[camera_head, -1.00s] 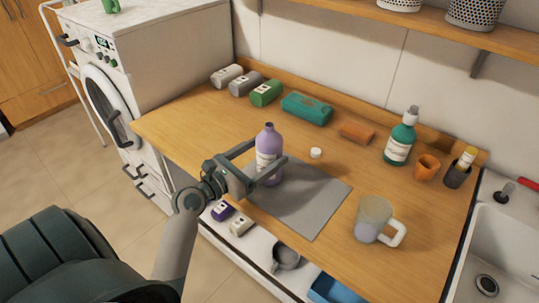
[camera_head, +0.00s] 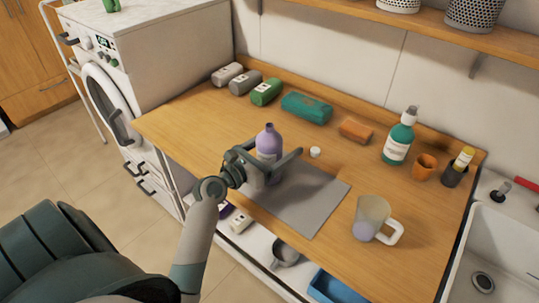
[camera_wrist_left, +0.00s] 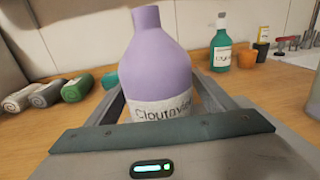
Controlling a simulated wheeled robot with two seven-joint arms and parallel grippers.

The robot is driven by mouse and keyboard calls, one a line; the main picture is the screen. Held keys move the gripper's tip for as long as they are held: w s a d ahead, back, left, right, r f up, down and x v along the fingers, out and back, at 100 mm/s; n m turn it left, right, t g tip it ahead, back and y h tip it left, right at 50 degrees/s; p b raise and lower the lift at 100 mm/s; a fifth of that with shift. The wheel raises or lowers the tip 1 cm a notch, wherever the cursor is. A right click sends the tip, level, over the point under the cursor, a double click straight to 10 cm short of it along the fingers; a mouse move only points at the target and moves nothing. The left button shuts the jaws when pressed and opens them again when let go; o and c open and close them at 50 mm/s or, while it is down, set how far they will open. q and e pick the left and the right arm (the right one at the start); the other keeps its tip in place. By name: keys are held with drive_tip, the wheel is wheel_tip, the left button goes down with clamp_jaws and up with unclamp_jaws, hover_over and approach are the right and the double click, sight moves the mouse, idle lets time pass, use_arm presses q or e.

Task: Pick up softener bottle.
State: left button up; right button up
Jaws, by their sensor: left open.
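The softener bottle is a purple bottle (camera_head: 268,140) with a white label, standing upright with its cap off at the grey mat's back left corner. In the left wrist view the bottle (camera_wrist_left: 158,60) fills the middle, with label text partly readable. My left gripper (camera_head: 277,160) is open, with its fingers on either side of the bottle at label height. I cannot tell whether either finger touches it. The gripper hides the bottle's lower part. A small white cap (camera_head: 315,152) lies on the counter to the right of the bottle. My right gripper is not in view.
The grey mat (camera_head: 305,205) lies on the wooden counter. A mug (camera_head: 370,217) stands at its right. A washing machine (camera_head: 115,110) stands at the left.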

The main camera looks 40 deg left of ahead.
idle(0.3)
use_arm(q)
drive_tip(key=c, duration=1.5)
drive_tip(key=shift+c, duration=0.2)
drive_tip(key=shift+r, duration=0.1)
